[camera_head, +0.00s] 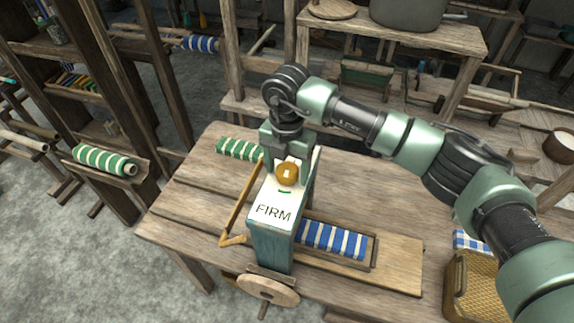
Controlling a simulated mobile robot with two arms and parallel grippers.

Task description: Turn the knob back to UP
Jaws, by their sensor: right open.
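The knob (287,174) is round and orange-gold with a pale mark on its face. It sits on the white top panel (268,200) of a blue-green box (270,248) on the wooden table. The word FIRM is printed on the near end of the panel, and a short green mark lies just below the knob. No UP label shows; the far end of the panel is behind my gripper. My right gripper (288,158) is open and points down at the knob from its far side. Whether it touches the knob I cannot tell. My left gripper is not in view.
A wooden wheel (267,287) is at the box's near end. The tabletop's left side (190,205) is mostly clear.

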